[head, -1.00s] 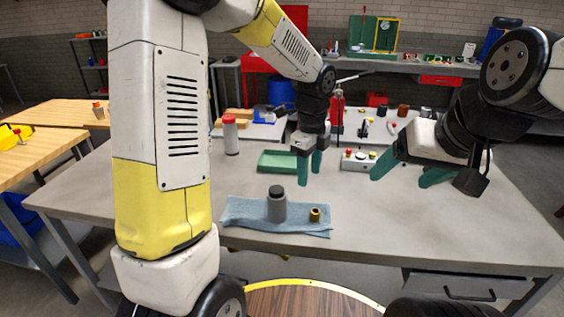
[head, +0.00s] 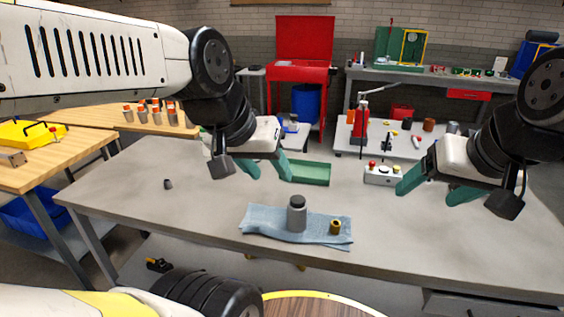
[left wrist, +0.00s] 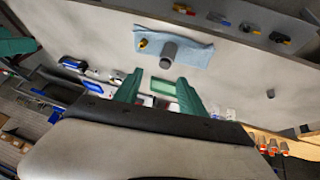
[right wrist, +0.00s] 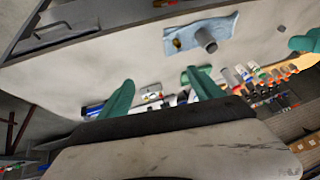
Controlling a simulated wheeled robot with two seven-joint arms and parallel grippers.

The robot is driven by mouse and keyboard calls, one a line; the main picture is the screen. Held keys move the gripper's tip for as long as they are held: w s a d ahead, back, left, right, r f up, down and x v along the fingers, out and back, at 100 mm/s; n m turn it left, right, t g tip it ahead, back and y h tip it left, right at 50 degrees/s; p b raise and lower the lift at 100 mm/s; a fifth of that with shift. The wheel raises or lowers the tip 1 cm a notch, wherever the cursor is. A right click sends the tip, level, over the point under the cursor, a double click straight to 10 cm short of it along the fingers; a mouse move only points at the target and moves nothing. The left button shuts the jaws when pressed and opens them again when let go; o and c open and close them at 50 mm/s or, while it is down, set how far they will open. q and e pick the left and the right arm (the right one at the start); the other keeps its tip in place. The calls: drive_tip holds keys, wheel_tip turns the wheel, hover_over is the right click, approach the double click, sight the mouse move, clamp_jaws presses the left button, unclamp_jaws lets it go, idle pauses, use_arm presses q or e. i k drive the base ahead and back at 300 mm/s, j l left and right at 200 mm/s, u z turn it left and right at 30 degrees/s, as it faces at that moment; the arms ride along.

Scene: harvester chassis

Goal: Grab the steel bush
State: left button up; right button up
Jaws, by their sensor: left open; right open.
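A small dark grey metal bush (head: 168,184), which looks like the steel bush, stands alone on the left part of the grey table (head: 120,190). It also shows in the left wrist view (left wrist: 270,93), to the right of the fingers. My left gripper (head: 267,168) is open and empty above the table, to the right of the bush and well apart from it. My right gripper (head: 436,188) is open and empty above the right side of the table.
A blue cloth (head: 265,217) near the front edge bears a grey canister (head: 297,214) and a brass bush (head: 335,227). A green tray (head: 310,173) and a button box (head: 383,175) stand farther back. The table around the grey bush is clear.

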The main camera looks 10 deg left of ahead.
sight(167, 183)
drive_tip(key=u, duration=1.55)
drive_tip(key=i+j+z, duration=0.1)
drive_tip(key=j, duration=0.25)
drive_tip(key=i+j, duration=0.25)
drive_tip(key=i+j+z, duration=0.15)
drive_tip(key=j, duration=0.25)
drive_tip(key=i+j+z, duration=0.1)
drive_tip(key=j, duration=0.3)
drive_tip(key=i+j, duration=0.2)
drive_tip(key=j, duration=0.15)
drive_tip(key=z, duration=0.05)
